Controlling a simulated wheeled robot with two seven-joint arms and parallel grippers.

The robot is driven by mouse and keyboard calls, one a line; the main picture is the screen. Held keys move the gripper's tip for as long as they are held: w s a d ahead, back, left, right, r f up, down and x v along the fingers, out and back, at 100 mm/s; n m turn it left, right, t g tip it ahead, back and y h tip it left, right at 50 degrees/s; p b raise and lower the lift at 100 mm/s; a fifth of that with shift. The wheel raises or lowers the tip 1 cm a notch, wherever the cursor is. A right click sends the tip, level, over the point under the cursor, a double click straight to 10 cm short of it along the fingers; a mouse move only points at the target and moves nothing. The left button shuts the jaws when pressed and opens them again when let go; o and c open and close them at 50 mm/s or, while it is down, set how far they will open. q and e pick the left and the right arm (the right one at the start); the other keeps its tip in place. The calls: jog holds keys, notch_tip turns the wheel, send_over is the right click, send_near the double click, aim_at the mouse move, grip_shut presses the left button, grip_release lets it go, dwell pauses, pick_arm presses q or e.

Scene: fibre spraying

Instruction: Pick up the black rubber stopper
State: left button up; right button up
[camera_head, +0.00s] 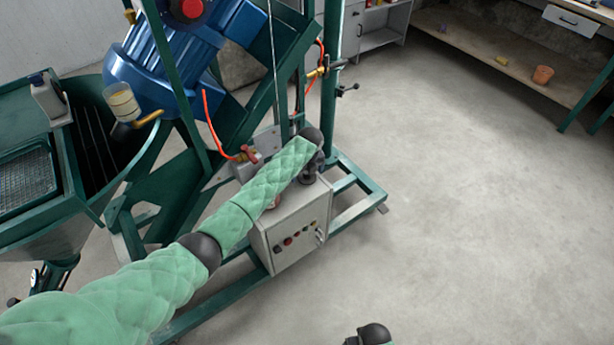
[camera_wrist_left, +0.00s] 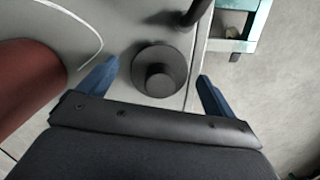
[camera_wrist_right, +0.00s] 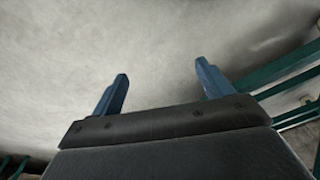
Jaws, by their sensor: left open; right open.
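The black rubber stopper (camera_wrist_left: 160,72), a round disc with a smaller raised knob, sits on a light grey surface in the left wrist view. My left gripper (camera_wrist_left: 159,69) is open, with one blue finger on each side of the stopper and a gap on both sides. In the head view my left gripper (camera_head: 315,160) is above the top of the grey control box (camera_head: 291,240), and the arm hides part of that top. My right gripper (camera_wrist_right: 161,68) is open and empty over bare floor in the right wrist view.
A dark post stands just behind the stopper in the left wrist view. A dark red cylinder (camera_wrist_left: 28,85) is at its left. The green machine frame (camera_head: 362,185) and blue motor (camera_head: 170,55) surround the control box. The floor (camera_head: 480,200) to the right is clear.

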pick_arm(q)
jog(key=c, duration=1.1)
jog(key=shift+o, duration=0.2)
